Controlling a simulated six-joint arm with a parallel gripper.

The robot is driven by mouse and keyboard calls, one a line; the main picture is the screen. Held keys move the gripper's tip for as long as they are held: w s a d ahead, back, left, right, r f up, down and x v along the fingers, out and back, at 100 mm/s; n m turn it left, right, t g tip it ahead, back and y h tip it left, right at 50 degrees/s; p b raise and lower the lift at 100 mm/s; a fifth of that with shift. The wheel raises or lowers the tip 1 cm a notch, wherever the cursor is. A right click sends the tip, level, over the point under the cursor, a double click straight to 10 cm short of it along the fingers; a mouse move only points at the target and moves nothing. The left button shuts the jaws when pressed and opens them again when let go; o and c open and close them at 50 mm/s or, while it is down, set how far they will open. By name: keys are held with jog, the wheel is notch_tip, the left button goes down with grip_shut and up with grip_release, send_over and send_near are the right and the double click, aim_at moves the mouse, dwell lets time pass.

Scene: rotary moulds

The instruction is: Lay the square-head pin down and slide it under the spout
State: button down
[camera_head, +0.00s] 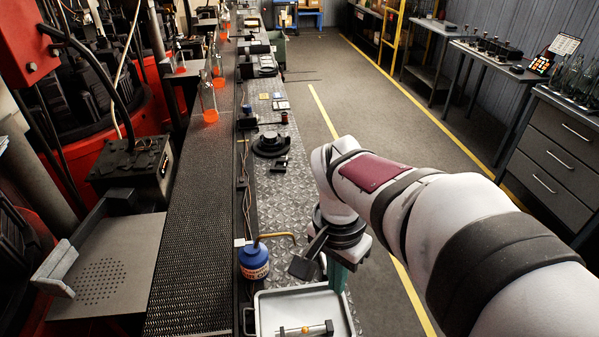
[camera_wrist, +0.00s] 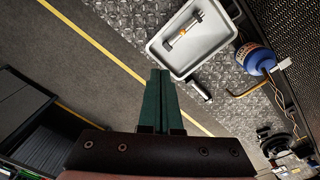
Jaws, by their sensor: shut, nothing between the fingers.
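My gripper (camera_wrist: 160,75) is shut and empty, its green fingers pressed together over the floor side of the bench edge in the wrist view. It also shows in the head view (camera_head: 337,277), pointing down. A dark pin with a square end (camera_head: 303,266) appears to stand on the bench just left of my gripper, rod upward. In the wrist view the pin (camera_wrist: 204,94) is beside the tray, apart from the fingers. The thin brass spout (camera_head: 278,236) curves from the blue oil can (camera_head: 254,262) toward the pin; it also shows in the wrist view (camera_wrist: 246,92).
A grey-white tray (camera_head: 262,300) at the bench's near end holds a rod with a yellow-orange part (camera_head: 305,329). A round black fixture (camera_head: 270,144) stands farther along the tread-plate bench (camera_head: 290,190). A mesh conveyor (camera_head: 190,215) runs left.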

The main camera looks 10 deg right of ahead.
jog(key=w+d+f+m+h, duration=0.1)
jog(key=w+d+f+m, duration=0.15)
jog(key=w, duration=0.45)
jog(key=w+d+f+m+h, duration=0.1)
jog(key=w+d+f+m, duration=0.1)
jog(key=w+f, duration=0.35)
jog(key=m+h, duration=0.1)
jog(key=m, duration=0.1)
send_over(320, 259)
jog(key=d, duration=0.3)
notch_tip(320, 259, down, 3)
jog(key=shift+t, duration=0.3)
jog(key=f, duration=1)
jog(key=shift+w+d+f, duration=0.2)
jog(key=shift+f, duration=0.2)
jog(key=shift+a, duration=0.4)
jog(key=shift+s+a, duration=0.15)
jog(key=shift+a, duration=0.8)
jog(key=shift+s+a, duration=0.1)
jog(key=shift+a, duration=0.85)
jog(key=shift+d, duration=0.1)
